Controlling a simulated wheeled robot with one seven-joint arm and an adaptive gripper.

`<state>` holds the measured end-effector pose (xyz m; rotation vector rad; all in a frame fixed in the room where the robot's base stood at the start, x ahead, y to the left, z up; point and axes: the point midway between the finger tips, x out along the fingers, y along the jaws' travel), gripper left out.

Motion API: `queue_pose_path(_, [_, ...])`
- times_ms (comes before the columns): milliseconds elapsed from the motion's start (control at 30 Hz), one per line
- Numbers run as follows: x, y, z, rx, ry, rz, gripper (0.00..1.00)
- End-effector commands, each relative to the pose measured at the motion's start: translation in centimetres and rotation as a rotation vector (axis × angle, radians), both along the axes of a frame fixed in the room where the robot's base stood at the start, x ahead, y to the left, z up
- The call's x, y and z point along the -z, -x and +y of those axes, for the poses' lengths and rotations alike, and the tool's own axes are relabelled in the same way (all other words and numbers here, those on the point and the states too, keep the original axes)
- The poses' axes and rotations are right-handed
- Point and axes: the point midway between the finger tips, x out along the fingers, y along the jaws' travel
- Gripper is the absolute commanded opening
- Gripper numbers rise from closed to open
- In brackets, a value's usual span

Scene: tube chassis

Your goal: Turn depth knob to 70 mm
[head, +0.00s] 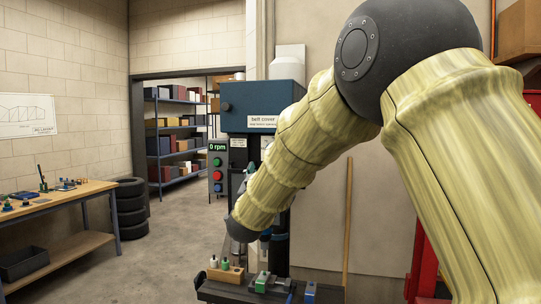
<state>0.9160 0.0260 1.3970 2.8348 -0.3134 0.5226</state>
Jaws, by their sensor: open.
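The drill press has a dark blue head (250,103) with a white "belt cover" label, near the middle of the head view. My arm crosses in front of it from the upper right. The arm's dark end joint (240,230) is low in front of the machine. My gripper's fingers cannot be made out beyond it. The depth knob cannot be picked out, and my arm covers much of the machine's front. No depth reading is legible. A grey control panel (217,172) on the machine's left side shows "0 rpm" above green and red buttons.
A wooden block (226,274) with small tools and a green-and-grey vise (268,283) sit on the dark machine table. A workbench (62,196) and stacked tyres (131,208) stand left. A broom handle (347,225) leans right. The floor at left centre is clear.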

Motion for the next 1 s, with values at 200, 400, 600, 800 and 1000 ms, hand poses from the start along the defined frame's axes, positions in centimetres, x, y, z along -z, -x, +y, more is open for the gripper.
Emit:
queue_pose_path(200, [-1.1, -1.3, -0.2, 0.002, -0.001, -0.005, 0.58])
queue_pose_path(400, [-2.3, -4.2, -0.7, 0.003, -0.001, -0.004, 0.58])
queue_pose_path(600, [-3.4, -7.1, -1.3, 0.003, -0.002, -0.003, 0.58])
queue_pose_path(800, [-4.1, -9.0, -1.6, 0.002, 0.0, -0.004, 0.58])
queue_pose_path(1000, [-4.3, -9.8, -1.7, 0.001, 0.0, -0.003, 0.58])
